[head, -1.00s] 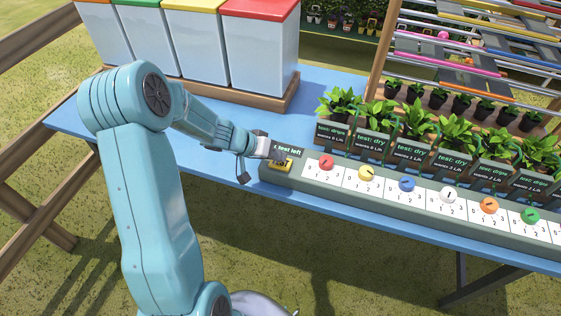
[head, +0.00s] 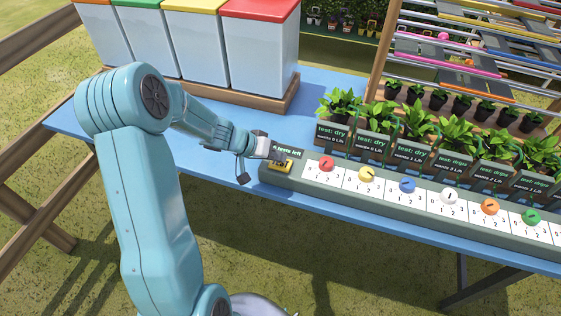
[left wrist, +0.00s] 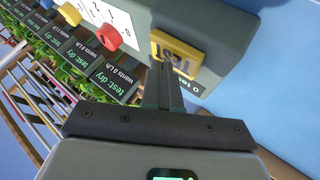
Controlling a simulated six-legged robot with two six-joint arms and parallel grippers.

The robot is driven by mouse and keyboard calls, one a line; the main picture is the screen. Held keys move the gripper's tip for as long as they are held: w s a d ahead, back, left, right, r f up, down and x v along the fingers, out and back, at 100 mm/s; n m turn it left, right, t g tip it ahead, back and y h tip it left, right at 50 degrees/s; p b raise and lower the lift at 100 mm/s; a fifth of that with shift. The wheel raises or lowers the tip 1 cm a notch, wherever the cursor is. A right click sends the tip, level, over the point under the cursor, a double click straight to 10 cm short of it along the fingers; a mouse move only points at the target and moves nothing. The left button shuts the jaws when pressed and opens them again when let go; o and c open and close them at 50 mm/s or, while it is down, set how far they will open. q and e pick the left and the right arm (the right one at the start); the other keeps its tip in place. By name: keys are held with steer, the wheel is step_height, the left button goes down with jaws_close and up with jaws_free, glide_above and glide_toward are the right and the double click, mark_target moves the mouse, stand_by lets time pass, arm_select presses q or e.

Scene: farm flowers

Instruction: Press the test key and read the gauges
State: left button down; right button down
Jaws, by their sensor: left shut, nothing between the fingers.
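The yellow test key (head: 281,167) sits at the left end of a grey-green control box (head: 268,176). The key, lettered TEST, also shows in the left wrist view (left wrist: 180,56). My left gripper (head: 277,156) is shut and empty, its tips at the key; I cannot tell whether they press it. A small label (head: 289,151) behind the key appears to read "0 tests left". Several coloured dials run along the box, starting with red (head: 326,163) and yellow (head: 366,174). Signs behind them read "test: dry" on the left three and "test: drips" on the right three. My right gripper is out of view.
Potted plants (head: 418,122) stand behind the signs. White bins with coloured lids (head: 262,52) stand at the back left, and a rack of trays (head: 455,62) at the back right. The blue tabletop (head: 225,178) is clear left of the box.

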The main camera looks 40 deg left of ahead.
mark_target(276, 163)
arm_select(q)
steer(key=shift+r, duration=0.55)
steer(key=shift+r+p, duration=1.5)
steer(key=shift+r, duration=1)
steer(key=shift+s, duration=0.1)
